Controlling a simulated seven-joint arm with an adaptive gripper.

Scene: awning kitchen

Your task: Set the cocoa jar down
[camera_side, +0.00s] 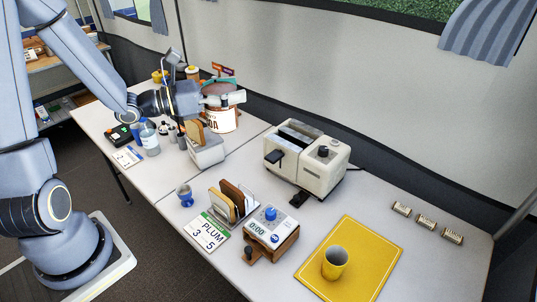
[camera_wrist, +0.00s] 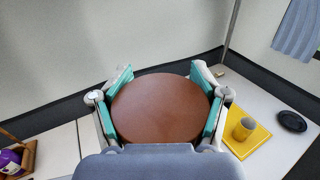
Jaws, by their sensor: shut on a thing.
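The cocoa jar (camera_side: 222,121) is a wide white jar with dark red lettering, at the back of the table in the side view. Its round brown lid (camera_wrist: 160,108) fills the middle of the wrist view. My gripper (camera_side: 224,99) is shut on the jar, with a teal finger pad on each side of it, as the wrist view (camera_wrist: 161,95) shows. The jar looks upright.
A cream machine (camera_side: 305,160) stands right of the jar. A bread rack (camera_side: 233,203), blue egg cup (camera_side: 184,193), timer (camera_side: 271,226) and PLUM card (camera_side: 207,233) are nearer. A yellow mug (camera_side: 334,262) stands on a yellow mat (camera_side: 369,245). White table is bare between jar and cream machine.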

